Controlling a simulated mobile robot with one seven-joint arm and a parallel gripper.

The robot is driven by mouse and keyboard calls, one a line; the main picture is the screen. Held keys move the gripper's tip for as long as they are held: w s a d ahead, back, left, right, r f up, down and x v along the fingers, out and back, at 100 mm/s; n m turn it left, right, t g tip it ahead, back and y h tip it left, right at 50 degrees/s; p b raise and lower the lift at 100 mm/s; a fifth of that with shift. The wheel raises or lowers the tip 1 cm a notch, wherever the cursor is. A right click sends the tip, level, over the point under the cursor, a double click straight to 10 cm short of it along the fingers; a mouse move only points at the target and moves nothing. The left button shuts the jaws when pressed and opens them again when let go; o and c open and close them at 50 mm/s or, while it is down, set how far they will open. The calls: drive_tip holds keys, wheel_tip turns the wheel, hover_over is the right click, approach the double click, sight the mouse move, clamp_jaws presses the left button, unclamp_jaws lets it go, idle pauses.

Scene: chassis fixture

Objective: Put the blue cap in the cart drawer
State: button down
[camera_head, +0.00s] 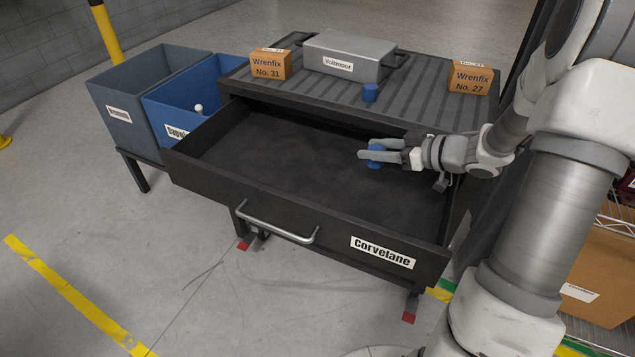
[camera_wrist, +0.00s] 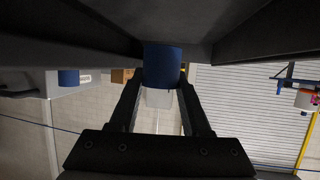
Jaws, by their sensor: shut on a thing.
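A blue cap (camera_head: 375,156) is held between the fingers of my gripper (camera_head: 372,153), which is shut on it. In the head view the gripper is over the open cart drawer (camera_head: 222,186), in its right rear part. The held cap also shows in the wrist view (camera_wrist: 162,66), between the fingertips. I cannot tell whether it touches the drawer floor. A second blue cap (camera_head: 370,92) stands on the cart top (camera_head: 330,98), near its front edge. The drawer is pulled out and looks empty apart from my gripper and the held cap.
On the cart top are a grey Voltmoor case (camera_head: 348,60) and two orange Wrenfix boxes, No. 31 (camera_head: 270,64) and No. 27 (camera_head: 470,78). A grey bin (camera_head: 125,112) and a blue bin (camera_head: 190,98) holding a white ball stand at left. The cart top overhangs the drawer's rear.

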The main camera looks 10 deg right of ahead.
drive_tip(key=b, duration=0.4)
hover_over(329, 193)
wheel_tip(329, 193, down, 6)
drive_tip(key=shift+s+f, duration=0.1)
drive_tip(key=shift+f+b, duration=1.15)
drive_tip(key=shift+f, duration=0.7)
drive_tip(key=shift+f, duration=0.1)
drive_tip(key=shift+c, duration=1.8)
unclamp_jaws()
